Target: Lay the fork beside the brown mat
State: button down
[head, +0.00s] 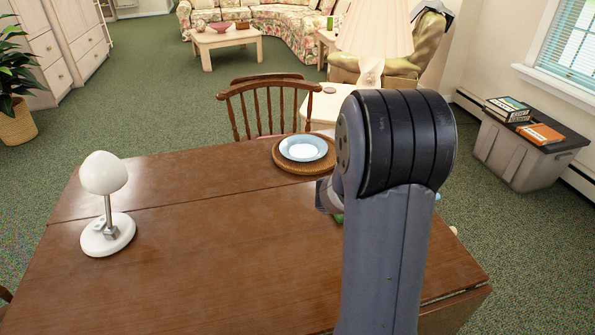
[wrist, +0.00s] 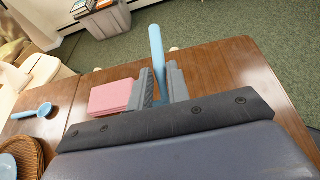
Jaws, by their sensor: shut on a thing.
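The brown mat (head: 278,162) is a round woven mat at the table's far edge in the head view. A pale blue plate (head: 303,148) lies on it. The mat's edge (wrist: 32,152) also shows at the lower left of the wrist view. My gripper (wrist: 163,88) is shut on a light blue handle (wrist: 156,48), which I take to be the fork. The handle sticks up between the fingers; its other end is hidden. My arm hides most of my gripper and the fork in the head view.
The wrist view shows a blue spoon (wrist: 44,110) beside the mat and a folded pink napkin (wrist: 111,97) near my fingers. A white lamp (head: 106,205) stands on the table's left. A chair (head: 268,105) stands behind the mat. The table's middle (head: 220,240) is clear.

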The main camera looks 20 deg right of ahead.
jog(key=w+a+n+t, duration=0.2)
jog(key=w+n+t, duration=0.25)
jog(key=w, duration=0.85)
jog(key=n+t+y+b, duration=0.1)
jog(key=n+t+y, duration=0.9)
jog(key=n+y, duration=0.25)
send_over(254, 165)
jog(key=shift+n+h, duration=0.25)
jog(key=shift+n, duration=0.05)
notch_tip(254, 165, down, 10)
jog(key=b, duration=0.8)
jog(key=shift+s, duration=0.15)
jog(key=shift+f, duration=0.1)
jog(key=c, duration=1.3)
grip_release()
jog(key=shift+c, duration=0.2)
